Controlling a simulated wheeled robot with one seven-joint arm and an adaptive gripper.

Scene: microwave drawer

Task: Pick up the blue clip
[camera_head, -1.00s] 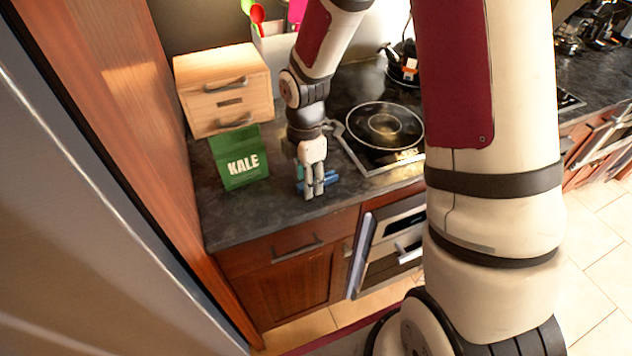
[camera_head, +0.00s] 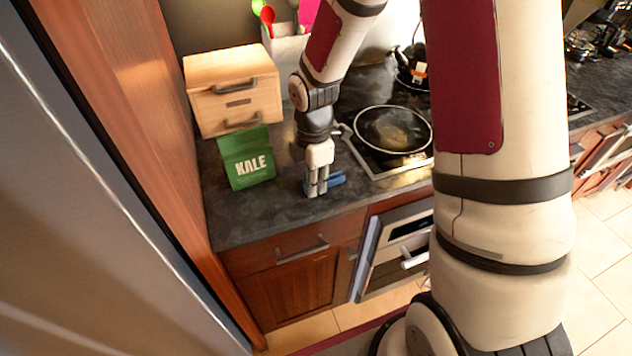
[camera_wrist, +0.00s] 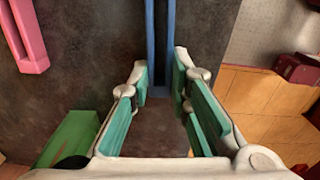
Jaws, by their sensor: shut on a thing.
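The blue clip (camera_head: 338,180) lies low at the front part of the dark counter (camera_head: 290,208), partly hidden by my fingers. In the wrist view two long parallel blue arms of the clip (camera_wrist: 151,45) run up from between my green-padded fingertips. My gripper (camera_head: 317,190) points down at the counter and is shut on the clip; it also shows in the wrist view (camera_wrist: 160,82). I cannot tell whether the clip touches the counter.
A green KALE bag (camera_head: 247,158) stands left of my gripper, before a wooden drawer box (camera_head: 235,95). A pan (camera_head: 392,130) sits on the cooktop to the right. A pink object (camera_wrist: 28,40) shows in the wrist view. The counter's front edge is close.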

